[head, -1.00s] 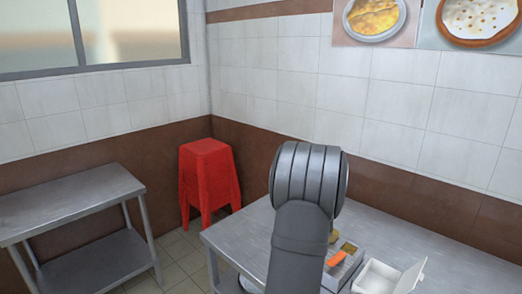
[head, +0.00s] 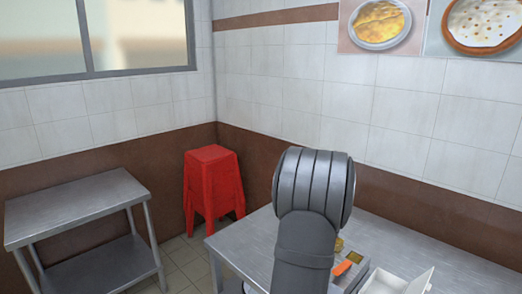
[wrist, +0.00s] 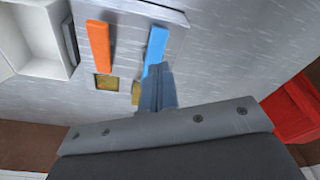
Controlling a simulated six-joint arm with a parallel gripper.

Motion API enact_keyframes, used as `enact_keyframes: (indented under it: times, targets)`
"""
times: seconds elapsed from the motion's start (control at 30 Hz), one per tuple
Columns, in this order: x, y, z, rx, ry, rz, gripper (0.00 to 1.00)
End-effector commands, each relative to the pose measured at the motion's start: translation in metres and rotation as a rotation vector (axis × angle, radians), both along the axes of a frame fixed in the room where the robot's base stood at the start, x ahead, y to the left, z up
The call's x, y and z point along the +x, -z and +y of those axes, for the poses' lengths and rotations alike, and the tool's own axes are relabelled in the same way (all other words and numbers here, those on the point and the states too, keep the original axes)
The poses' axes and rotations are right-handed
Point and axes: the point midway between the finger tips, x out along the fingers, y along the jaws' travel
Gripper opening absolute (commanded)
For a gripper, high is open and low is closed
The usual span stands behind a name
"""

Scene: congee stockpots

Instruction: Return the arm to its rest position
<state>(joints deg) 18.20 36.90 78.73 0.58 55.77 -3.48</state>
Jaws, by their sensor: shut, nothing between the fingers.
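My gripper (wrist: 157,75) shows in the wrist view as a narrow grey-blue pair of fingers. They are shut together with nothing between them, and they overlap the near end of a blue strip (wrist: 157,43) in the picture. I cannot tell whether they touch it. In the head view, my grey arm rises in front of the steel table and hides the gripper.
The steel table (head: 240,248) holds an orange-handled item (head: 342,268), small yellow-brown squares (wrist: 106,82) and an open white box (head: 385,284). Red stacked stools (head: 213,187) stand behind it. An empty steel side table (head: 75,205) is at left.

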Motion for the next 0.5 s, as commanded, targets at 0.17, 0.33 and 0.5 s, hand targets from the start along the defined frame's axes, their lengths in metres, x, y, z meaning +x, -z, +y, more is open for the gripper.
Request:
enact_keyframes:
  times: [0.17, 0.33, 0.5]
  targets:
    - [-0.001, -0.019, 0.000, 0.001, 0.000, 0.004, 0.00]
    - [-0.001, 0.017, 0.000, 0.002, 0.000, 0.006, 0.00]
    - [-0.001, 0.052, 0.000, 0.001, 0.000, 0.005, 0.00]
